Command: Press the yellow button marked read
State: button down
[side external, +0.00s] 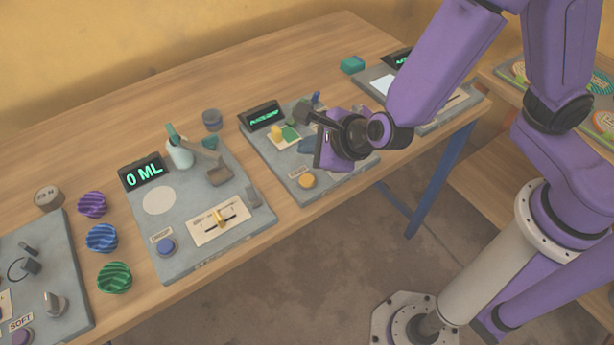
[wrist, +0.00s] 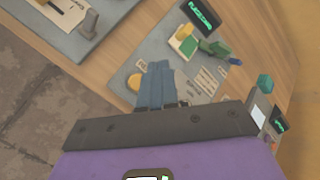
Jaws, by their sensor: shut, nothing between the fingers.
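The yellow button (side external: 306,181) is a round cap near the front edge of the middle grey panel (side external: 270,160). A small pale label lies beside it, too small to read. It also shows in the wrist view (wrist: 134,82), just left of my fingers. My gripper (side external: 304,146) is over the same panel, behind the button in the side view. In the wrist view my blue-grey fingers (wrist: 158,68) are shut together, empty, and apart from the button in the picture. I cannot tell their exact height above the panel.
The panel also bears a green-lettered display (side external: 263,116) and a yellow and green piece (wrist: 185,40). A teal block (side external: 352,65) lies behind. Bare wood separates the panels.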

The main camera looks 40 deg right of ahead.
aim_at(310, 182)
jog(key=shift+f, duration=3.15)
jog(key=shift+f, duration=0.1)
jog(key=shift+f, duration=0.35)
jog(key=shift+f, duration=0.4)
jog(key=shift+r, duration=0.15)
dwell(0.3)
jog(key=shift+r, duration=0.7)
jog(key=shift+r, duration=2.5)
